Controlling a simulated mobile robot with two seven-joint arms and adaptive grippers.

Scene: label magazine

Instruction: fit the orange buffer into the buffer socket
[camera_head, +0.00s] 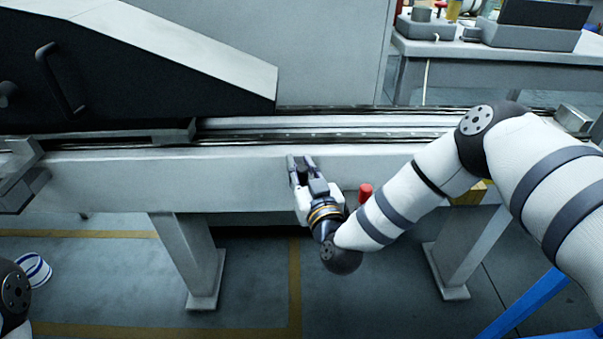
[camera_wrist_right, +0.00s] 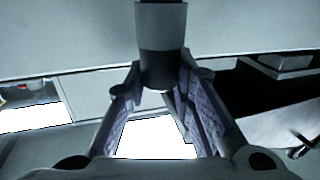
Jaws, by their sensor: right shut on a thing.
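My right gripper (camera_head: 302,160) is in front of the pale beam face in the head view, its two fingers pointing up. In the right wrist view the gripper (camera_wrist_right: 162,84) is shut on a dark grey cylinder (camera_wrist_right: 162,62), which comes down from the top edge between the fingertips. I cannot tell what this cylinder belongs to, and it cannot be made out in the head view. A red piece (camera_head: 365,192) shows just behind my right forearm, partly hidden. No clearly orange buffer can be picked out, nor can I identify the buffer socket. My left gripper is out of view.
A long pale beam (camera_head: 120,175) with rails on top runs across, on legs (camera_head: 188,255). A black-sided machine with a handle (camera_head: 60,78) stands at left. A workbench (camera_head: 440,50) is at the back right.

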